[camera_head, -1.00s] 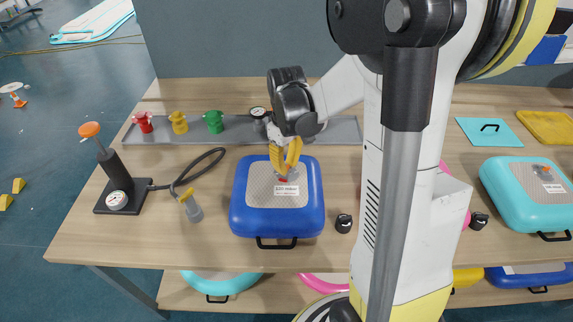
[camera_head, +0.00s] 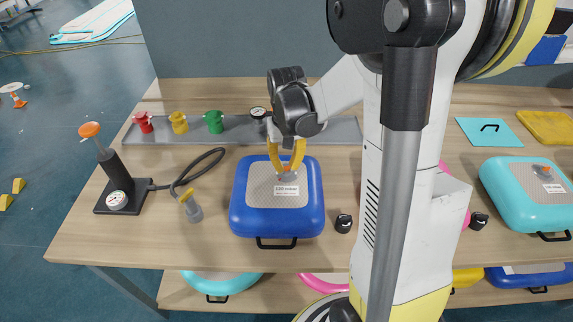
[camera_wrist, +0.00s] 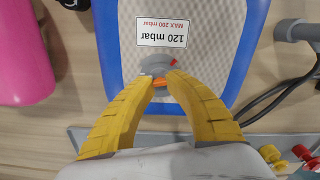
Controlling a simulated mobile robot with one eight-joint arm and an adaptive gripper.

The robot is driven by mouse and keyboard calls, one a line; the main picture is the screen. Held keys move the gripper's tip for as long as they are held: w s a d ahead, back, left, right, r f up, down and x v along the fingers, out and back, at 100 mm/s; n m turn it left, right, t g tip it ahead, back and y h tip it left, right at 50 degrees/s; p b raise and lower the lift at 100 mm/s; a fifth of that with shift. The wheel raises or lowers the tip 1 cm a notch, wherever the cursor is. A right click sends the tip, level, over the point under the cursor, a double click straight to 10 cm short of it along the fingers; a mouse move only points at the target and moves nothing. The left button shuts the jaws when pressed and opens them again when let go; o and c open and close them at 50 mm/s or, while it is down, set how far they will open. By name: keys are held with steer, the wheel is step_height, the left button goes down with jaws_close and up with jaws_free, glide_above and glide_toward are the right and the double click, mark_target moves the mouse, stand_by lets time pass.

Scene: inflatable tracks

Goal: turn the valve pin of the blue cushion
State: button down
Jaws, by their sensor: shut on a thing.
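The blue cushion (camera_head: 243,205) lies flat on the workbench, with a grey textured top and a white label (camera_head: 287,190) reading 120 mbar. In the wrist view the cushion (camera_wrist: 237,62) shows with its label upside down. Its valve is a round grey fitting with an orange pin (camera_wrist: 160,82) and a small red mark beside it. My gripper (camera_head: 286,170) points down at the valve. In the wrist view its yellow fingertips (camera_wrist: 160,77) close on both sides of the orange pin. The fingertips partly cover the pin and valve.
A hand pump (camera_head: 116,180) with a hose and grey nozzle (camera_head: 191,208) stands to the left. Red, yellow and green fittings (camera_head: 179,122) sit on a grey rail behind. A black cap (camera_head: 343,223) lies right of the cushion. A turquoise cushion (camera_head: 500,200) lies far right.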

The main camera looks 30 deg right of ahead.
mark_target(286, 167)
steer(key=shift+m, duration=0.8)
steer(key=c, duration=1.3)
jaws_free()
step_height(286, 167, up, 12)
